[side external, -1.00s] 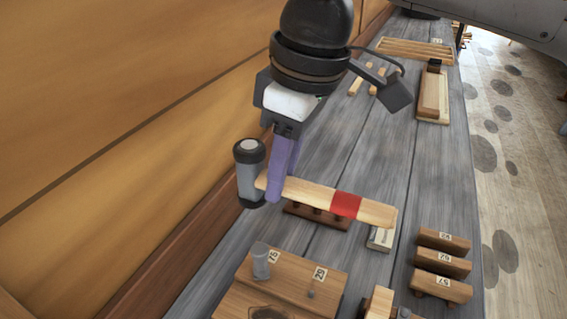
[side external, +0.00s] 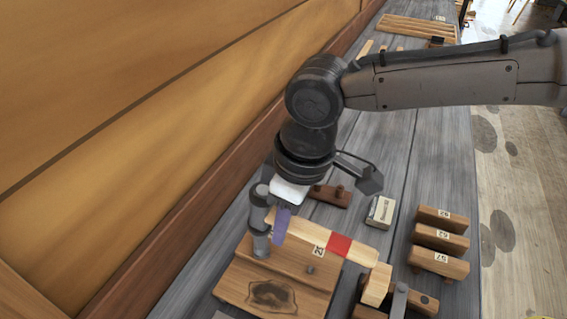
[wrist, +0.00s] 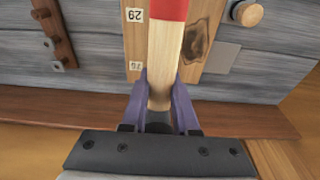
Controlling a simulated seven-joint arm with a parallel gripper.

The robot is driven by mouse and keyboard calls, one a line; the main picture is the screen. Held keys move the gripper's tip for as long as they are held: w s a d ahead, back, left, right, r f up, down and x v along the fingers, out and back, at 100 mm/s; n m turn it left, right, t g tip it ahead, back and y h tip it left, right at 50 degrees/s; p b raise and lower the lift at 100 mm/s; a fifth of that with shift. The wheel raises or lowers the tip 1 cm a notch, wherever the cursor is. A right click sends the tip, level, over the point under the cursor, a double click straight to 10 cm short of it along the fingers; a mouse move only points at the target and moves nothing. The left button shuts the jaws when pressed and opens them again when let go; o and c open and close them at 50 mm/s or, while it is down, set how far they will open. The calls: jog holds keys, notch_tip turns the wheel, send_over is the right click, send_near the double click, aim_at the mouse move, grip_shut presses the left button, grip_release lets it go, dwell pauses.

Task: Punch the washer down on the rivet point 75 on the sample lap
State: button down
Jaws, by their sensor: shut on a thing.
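My gripper (side external: 281,226) has purple fingers shut on the pale wooden handle (side external: 350,250) of a hammer with a red band; the wrist view shows the fingers (wrist: 160,105) on both sides of the handle. The hammer's grey cylindrical head (side external: 260,194) is above a grey tube (side external: 261,243) standing on the wooden sample lap (side external: 235,286); they look in contact or nearly so. The tube stands at the tag reading 75, seen in the wrist view (wrist: 136,66). A small rivet (side external: 311,269) stands by the 29 tag (side external: 319,250). The washer and rivet point at 75 are hidden.
Numbered wooden blocks (side external: 438,263) stand at right. A small pale box (side external: 381,211) and a brown peg rack (side external: 330,195) lie behind the handle. A wooden block (side external: 377,284) and grey strap (side external: 398,302) are near the front. The plank hull wall (side external: 150,120) rises at left.

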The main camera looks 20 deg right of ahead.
notch_tip(320, 180, up, 15)
jog(key=shift+f, duration=0.15)
jog(key=shift+w, duration=0.1)
notch_tip(320, 180, up, 4)
dwell(0.5)
